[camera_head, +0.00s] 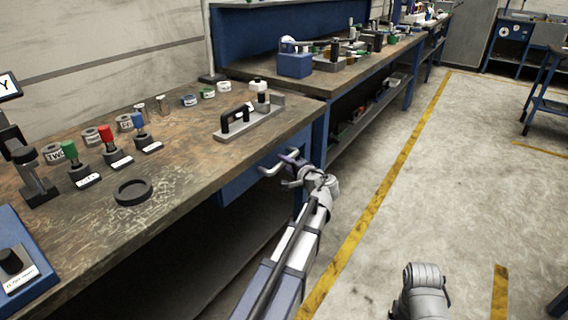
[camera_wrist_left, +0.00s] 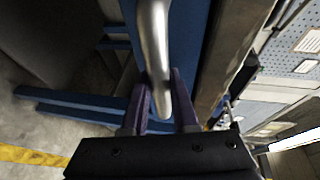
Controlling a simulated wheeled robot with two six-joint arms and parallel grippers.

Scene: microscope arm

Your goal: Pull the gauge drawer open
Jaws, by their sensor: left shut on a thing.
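The gauge drawer (camera_head: 236,184) is a blue drawer under the right end of the near workbench. Its front looks about flush under the bench edge. A silver bar handle (camera_head: 270,169) sticks out from it. My left gripper (camera_head: 290,164) is at this handle, with its arm reaching up from below. In the left wrist view the handle (camera_wrist_left: 155,40) runs down between the two dark fingers of my left gripper (camera_wrist_left: 163,108), which is shut on it. The blue drawer front (camera_wrist_left: 188,45) is just behind.
The near workbench (camera_head: 185,178) holds a black ring (camera_head: 132,192), several coloured-knob pieces and a plate with black handles (camera_head: 249,118). A second bench continues behind it. The floor (camera_head: 450,170) to the right is clear, with yellow lines.

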